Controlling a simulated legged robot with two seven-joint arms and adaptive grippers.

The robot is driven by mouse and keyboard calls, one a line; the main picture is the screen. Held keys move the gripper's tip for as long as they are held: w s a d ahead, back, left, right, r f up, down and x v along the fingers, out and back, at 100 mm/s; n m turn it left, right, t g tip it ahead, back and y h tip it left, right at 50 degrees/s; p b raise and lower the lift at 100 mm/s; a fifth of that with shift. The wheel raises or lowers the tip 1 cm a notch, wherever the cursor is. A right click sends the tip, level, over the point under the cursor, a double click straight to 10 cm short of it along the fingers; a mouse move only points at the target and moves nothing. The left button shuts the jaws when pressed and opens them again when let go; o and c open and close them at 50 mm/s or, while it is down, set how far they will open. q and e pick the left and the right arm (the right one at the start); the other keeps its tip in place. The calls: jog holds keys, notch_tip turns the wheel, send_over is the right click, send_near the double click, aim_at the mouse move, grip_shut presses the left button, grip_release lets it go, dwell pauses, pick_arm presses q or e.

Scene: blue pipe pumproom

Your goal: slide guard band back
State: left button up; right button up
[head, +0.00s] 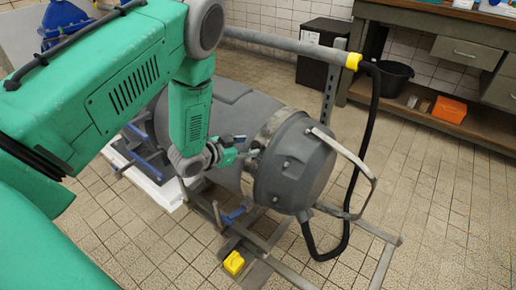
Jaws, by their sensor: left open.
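A grey cylindrical machine (230,95) lies on a metal frame in the middle of the head view. A lighter metal band (272,127), which looks like the guard band, wraps around it just behind the dark domed end cap (296,165). My left gripper (247,147) is open at the near side of the machine, with its fingertips close to the band. I cannot tell whether they touch it. My left forearm and wrist hide part of the machine's body. My right gripper is not in view.
A bent metal handle bar (362,180) and a black hose (371,130) stand out beside the end cap. A grey rail (290,43) runs behind. Frame bars and a yellow block (234,263) sit low in front. Tiled floor (440,215) is clear at right, before a workbench (440,22).

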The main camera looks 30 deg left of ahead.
aim_at(255, 145)
pick_arm(q)
jog(key=b+x, duration=0.1)
jog(key=x, duration=0.3)
jog(key=shift+a+f, duration=0.1)
jog(key=shift+f, duration=0.05)
jog(key=shift+w+a+f, duration=0.2)
jog(key=shift+w+a, duration=0.05)
jog(key=shift+w, duration=0.1)
jog(key=shift+d+r, duration=0.1)
jog(key=shift+d, duration=0.25)
grip_shut()
jog(key=d, duration=0.2)
jog(key=d+p, duration=0.2)
jog(key=d, duration=0.1)
jog(key=shift+s+d, duration=0.3)
jog(key=shift+d, duration=0.3)
grip_release()
